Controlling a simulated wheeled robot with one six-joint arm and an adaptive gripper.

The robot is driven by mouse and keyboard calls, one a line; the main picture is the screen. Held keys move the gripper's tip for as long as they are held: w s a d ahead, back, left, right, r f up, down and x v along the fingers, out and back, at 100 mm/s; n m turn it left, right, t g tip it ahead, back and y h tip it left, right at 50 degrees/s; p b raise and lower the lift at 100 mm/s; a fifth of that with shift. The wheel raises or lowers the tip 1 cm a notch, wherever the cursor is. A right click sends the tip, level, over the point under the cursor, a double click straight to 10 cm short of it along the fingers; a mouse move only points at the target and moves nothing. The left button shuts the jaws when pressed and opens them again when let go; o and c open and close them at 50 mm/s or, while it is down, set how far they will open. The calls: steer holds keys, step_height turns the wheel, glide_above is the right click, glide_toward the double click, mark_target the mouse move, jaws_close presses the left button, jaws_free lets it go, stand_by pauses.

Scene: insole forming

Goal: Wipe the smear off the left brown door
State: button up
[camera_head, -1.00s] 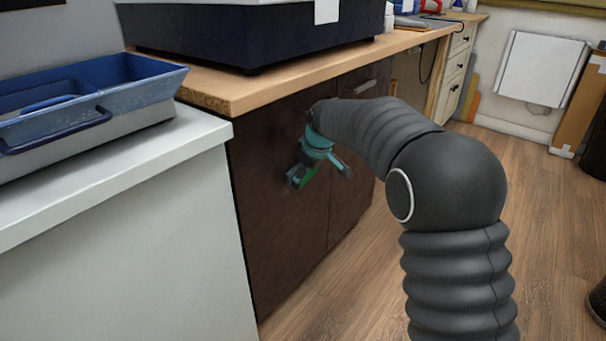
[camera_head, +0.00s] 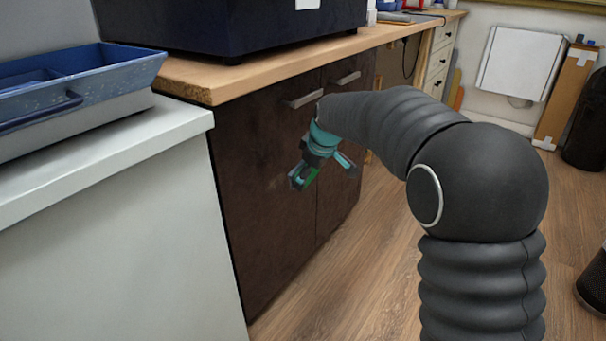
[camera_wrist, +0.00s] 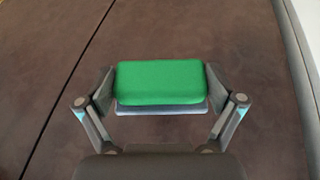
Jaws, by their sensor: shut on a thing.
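The left brown door (camera_head: 255,225) is the nearer dark cabinet front under the wooden worktop. A faint pale patch (camera_head: 279,184) shows on it, just left of my gripper in the head view; it looks like the smear. My gripper (camera_head: 318,176) is shut on a green sponge (camera_head: 303,178), in front of the door near the seam. In the wrist view the green sponge (camera_wrist: 159,82) sits level between both fingers, with the brown door (camera_wrist: 230,40) behind it. I cannot tell whether the sponge touches the door. No smear is clear in the wrist view.
The right brown door (camera_head: 340,198) adjoins beyond a thin seam, with metal handles near the tops. A white cabinet (camera_head: 110,240) with a blue tray (camera_head: 120,72) stands at left. The wooden worktop (camera_head: 200,83) overhangs the doors. Floor (camera_head: 360,270) before the doors is clear.

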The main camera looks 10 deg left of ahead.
steer(key=shift+s+d, duration=0.1)
steer(key=shift+d, duration=0.15)
steer(key=shift+d, duration=0.1)
steer(key=d, duration=0.1)
steer(key=s+d+b, duration=0.1)
steer(key=shift+s+d, duration=0.1)
steer(key=shift+d, duration=0.2)
stand_by(0.6)
